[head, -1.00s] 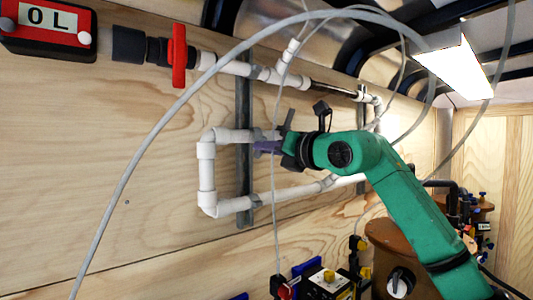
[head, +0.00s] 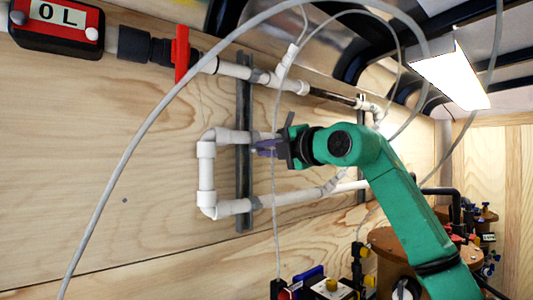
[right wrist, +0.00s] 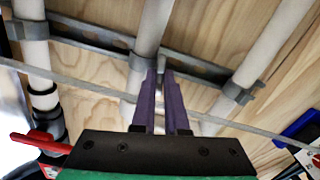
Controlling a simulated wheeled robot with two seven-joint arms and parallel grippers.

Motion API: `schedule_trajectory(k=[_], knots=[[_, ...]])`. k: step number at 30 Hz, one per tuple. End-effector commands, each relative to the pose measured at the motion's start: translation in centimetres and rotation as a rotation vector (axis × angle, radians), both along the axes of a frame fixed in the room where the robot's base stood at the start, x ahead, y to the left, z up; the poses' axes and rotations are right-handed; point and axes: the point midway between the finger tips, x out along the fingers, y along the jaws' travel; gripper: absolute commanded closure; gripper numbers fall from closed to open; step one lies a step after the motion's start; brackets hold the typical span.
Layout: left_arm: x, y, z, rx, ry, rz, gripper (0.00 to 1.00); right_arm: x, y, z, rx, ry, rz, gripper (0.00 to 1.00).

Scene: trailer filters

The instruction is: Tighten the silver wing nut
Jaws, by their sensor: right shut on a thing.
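The silver wing nut (right wrist: 161,64) shows as a small grey piece between my right fingertips in the right wrist view, at the clamp on the middle white pipe (right wrist: 151,28). Most of it is hidden by the fingers. My right gripper (head: 259,148), with purple fingers, is at the upper run of the white pipe loop, by the vertical metal strut (head: 244,180). In the right wrist view the gripper (right wrist: 160,78) is shut on the wing nut, its fingers pointing at the clamp. My left gripper is not in view.
A grey hose (head: 140,130) arcs in front of the wall, and a thinner cable hangs close by my right fingers. A red valve handle (head: 181,54) and a red box (head: 57,24) are at upper left. Brown tanks and fittings crowd the lower right.

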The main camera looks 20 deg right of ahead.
Motion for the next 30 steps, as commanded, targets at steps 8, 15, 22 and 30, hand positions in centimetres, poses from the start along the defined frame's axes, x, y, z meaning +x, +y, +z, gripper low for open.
schedule_trajectory(k=[8,15,22,30], knots=[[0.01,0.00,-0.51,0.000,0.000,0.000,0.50,-0.03,-0.02,0.06,0.115,0.043,0.001,1.00],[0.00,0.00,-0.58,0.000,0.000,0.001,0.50,-0.04,-0.01,0.13,0.148,0.056,0.001,1.00],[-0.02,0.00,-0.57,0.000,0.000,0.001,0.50,-0.04,-0.02,0.16,0.149,0.055,0.001,1.00],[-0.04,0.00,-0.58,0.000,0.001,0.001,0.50,-0.03,-0.02,0.14,0.149,0.056,0.001,0.59]])
